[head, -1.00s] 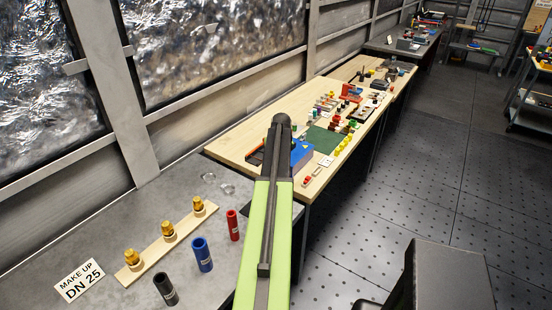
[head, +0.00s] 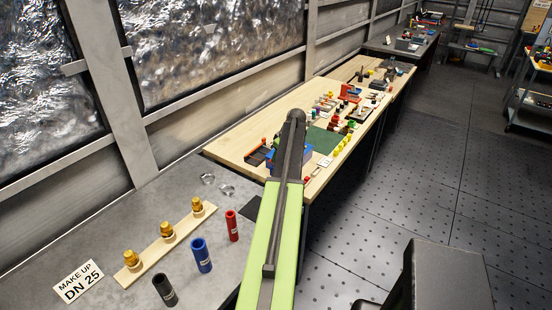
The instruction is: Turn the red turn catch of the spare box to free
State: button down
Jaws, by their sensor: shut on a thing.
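A blue box (head: 306,155) sits on the near part of the wooden bench, partly behind my arm. No label on it can be read, so I cannot tell if it is the spare box. My arm reaches forward over it, and its dark end joint covers the box's middle. My gripper is hidden behind the arm, so its jaws and anything between them do not show. I cannot make out the red turn catch or which way it points. Some small reddish and dark parts lie just left of the box.
The wooden bench (head: 232,146) carries a green mat (head: 322,141) and several small parts right of the box. On the grey bench stand a red cylinder (head: 232,226), a blue cylinder (head: 201,254), a black cylinder (head: 165,290) and a wooden strip (head: 178,238) with brass fittings.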

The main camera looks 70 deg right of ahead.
jog(key=shift+w, duration=0.2)
dwell(0.4)
jog(key=c, duration=1.5)
grip_release()
jog(key=shift+s+r, duration=0.1)
jog(key=shift+r, duration=0.05)
jog(key=p+v, duration=1.6)
jog(key=v, duration=0.1)
jog(key=shift+s, duration=0.15)
